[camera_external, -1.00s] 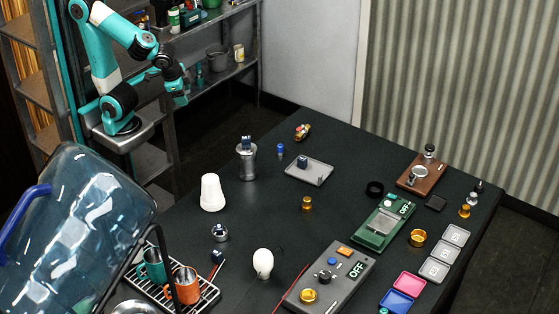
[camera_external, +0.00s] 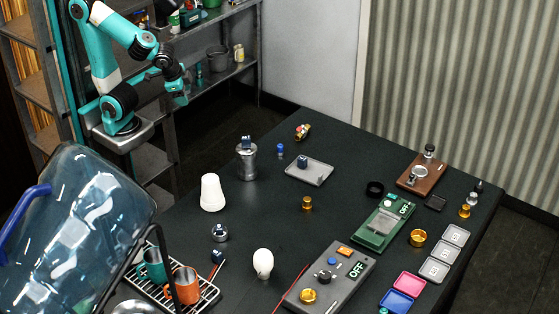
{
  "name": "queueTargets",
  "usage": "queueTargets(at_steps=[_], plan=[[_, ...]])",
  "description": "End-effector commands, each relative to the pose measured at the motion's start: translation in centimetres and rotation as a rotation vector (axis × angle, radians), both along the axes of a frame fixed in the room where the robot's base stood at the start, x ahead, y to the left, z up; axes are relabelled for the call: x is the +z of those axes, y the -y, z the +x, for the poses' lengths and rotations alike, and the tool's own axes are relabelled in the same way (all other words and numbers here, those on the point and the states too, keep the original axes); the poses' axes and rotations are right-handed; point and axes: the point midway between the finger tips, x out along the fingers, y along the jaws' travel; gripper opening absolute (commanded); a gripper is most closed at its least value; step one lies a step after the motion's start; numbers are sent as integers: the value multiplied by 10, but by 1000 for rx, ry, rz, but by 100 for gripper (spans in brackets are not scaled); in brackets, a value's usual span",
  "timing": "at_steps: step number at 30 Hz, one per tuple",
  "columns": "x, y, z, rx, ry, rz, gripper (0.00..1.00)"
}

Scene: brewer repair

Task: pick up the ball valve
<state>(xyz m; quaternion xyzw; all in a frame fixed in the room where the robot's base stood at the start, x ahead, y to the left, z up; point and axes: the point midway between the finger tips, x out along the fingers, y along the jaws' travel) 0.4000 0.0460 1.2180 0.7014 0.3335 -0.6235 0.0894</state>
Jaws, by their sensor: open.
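A small brass-coloured piece with red on it (camera_external: 302,131), which looks like the ball valve, lies near the far left edge of the dark table. It is too small to make out its details. My gripper (camera_external: 181,96) is up at the upper left, in front of the shelves and away from the table. It is open, and nothing shows between its fingers. It is well to the left of the brass and red piece and apart from it.
The dark table (camera_external: 340,215) holds a metal canister (camera_external: 246,163), a white cone (camera_external: 212,193), a grey tray (camera_external: 318,172), a green scale (camera_external: 378,232) and a grey control box (camera_external: 325,285).

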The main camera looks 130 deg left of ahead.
Motion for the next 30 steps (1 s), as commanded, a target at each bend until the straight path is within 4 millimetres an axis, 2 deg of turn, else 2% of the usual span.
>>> queueTargets(at_steps=[5, 6, 13, 17, 20, 23, 30], plan=[[0, 0, 0, 0, 0, 0, 61], [0, 0, 0, 0, 0, 0, 64], [0, 0, 0, -1, 0, 0, 64], [-2, -7, 11, -58, -21, 12, 64], [-6, -24, 35, -197, -78, 41, 64], [-13, -51, 70, -406, -171, 86, 64], [-42, -128, 152, -947, -494, 188, 64]])
